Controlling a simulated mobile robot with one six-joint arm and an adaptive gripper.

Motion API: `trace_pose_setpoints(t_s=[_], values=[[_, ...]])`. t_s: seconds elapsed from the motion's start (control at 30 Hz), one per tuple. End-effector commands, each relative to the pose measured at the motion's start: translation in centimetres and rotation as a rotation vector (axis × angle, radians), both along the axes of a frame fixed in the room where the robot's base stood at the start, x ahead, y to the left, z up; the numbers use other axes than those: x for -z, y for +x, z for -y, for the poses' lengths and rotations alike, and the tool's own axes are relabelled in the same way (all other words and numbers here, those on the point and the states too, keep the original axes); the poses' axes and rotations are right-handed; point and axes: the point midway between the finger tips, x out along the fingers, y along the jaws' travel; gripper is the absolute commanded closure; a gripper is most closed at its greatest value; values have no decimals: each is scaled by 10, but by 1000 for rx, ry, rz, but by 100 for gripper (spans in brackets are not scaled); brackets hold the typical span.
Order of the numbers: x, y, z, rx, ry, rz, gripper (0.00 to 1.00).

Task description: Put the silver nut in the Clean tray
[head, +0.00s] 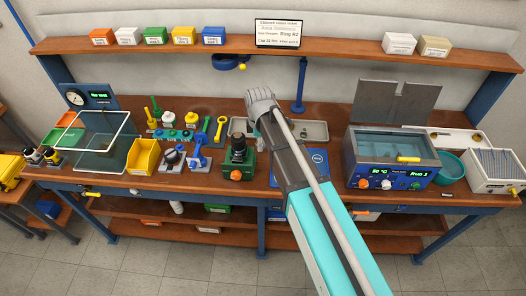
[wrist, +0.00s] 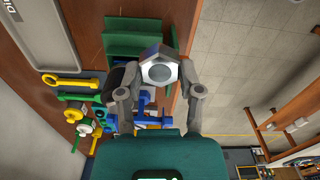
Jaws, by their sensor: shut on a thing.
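The silver nut (wrist: 160,72) is a hexagonal ring with a round opening, held between the two fingers of my gripper (wrist: 161,80) in the wrist view. The nut appears raised above the bench. In the head view my arm reaches over the bench, with its grey end (head: 262,100) near the middle; the nut is not distinguishable there. A grey metal tray (head: 312,131) lies right of the arm end, and a tray edge (head: 236,127) shows to its left. In the wrist view a tray (wrist: 62,42) has a partly cut-off label starting "Di". I cannot read a Clean label.
A green fixture (head: 238,160) stands left of my arm. Blue and yellow tools and a yellow bin (head: 143,157) are farther left. A water bath (head: 390,160) stands at right. A shelf (head: 340,53) spans the back, with a blue post (head: 300,90) below it.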

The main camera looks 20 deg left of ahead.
Motion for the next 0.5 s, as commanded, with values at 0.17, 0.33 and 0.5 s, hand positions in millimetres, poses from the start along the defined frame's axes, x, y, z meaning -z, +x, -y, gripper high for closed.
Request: trace_pose_setpoints(t_s=[0.17, 0.33, 0.5], values=[[0, -4, -5, -10, 0, 0, 100], [5, -6, 1, -4, 0, 0, 100], [19, -7, 28, 30, 0, 0, 100]])
